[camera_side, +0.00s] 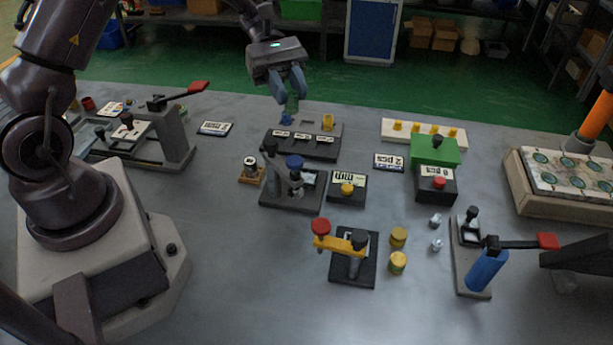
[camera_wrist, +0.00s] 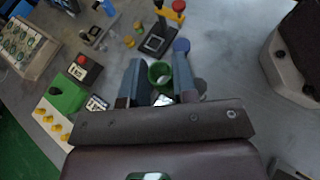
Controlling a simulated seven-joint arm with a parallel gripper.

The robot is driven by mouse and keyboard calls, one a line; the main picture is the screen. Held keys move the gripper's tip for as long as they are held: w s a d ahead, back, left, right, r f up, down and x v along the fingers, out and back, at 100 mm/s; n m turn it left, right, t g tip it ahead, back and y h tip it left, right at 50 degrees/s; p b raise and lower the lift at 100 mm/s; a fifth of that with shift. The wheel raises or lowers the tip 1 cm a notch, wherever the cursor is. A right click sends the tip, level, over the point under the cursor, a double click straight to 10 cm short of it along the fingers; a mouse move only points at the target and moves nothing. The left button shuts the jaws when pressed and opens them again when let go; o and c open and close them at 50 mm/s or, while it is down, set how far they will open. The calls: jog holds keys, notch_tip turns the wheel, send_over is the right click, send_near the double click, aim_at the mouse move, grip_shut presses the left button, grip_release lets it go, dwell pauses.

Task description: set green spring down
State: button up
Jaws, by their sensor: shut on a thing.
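The green spring (camera_side: 291,104) is between the blue fingers of my gripper (camera_side: 292,88), which is shut on it. In the side view it is above the far edge of a dark block with white labels (camera_side: 303,144); I cannot tell the exact gap beneath it. A blue piece (camera_side: 287,118) shows just below the spring, and a yellow piece (camera_side: 327,122) is at the block's right end. In the wrist view the spring shows as a green ring (camera_wrist: 160,74) between the fingertips of my gripper (camera_wrist: 158,80).
A white strip with yellow pegs (camera_side: 424,133) and a green block (camera_side: 435,150) stand to the right. A lever press with a blue knob (camera_side: 293,182) stands in front of the labelled block. A red-handled lever fixture (camera_side: 165,125) is at left.

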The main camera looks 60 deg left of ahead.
notch_tip(320, 180, up, 4)
jog(key=w+n+t, duration=0.2)
jog(key=n+t, duration=0.2)
jog(key=t, duration=0.1)
jog(key=f, duration=2.1)
jog(key=shift+w+d, duration=0.15)
jog(key=shift+d, duration=0.15)
jog(key=shift+f, duration=0.15)
jog(key=o, duration=0.9)
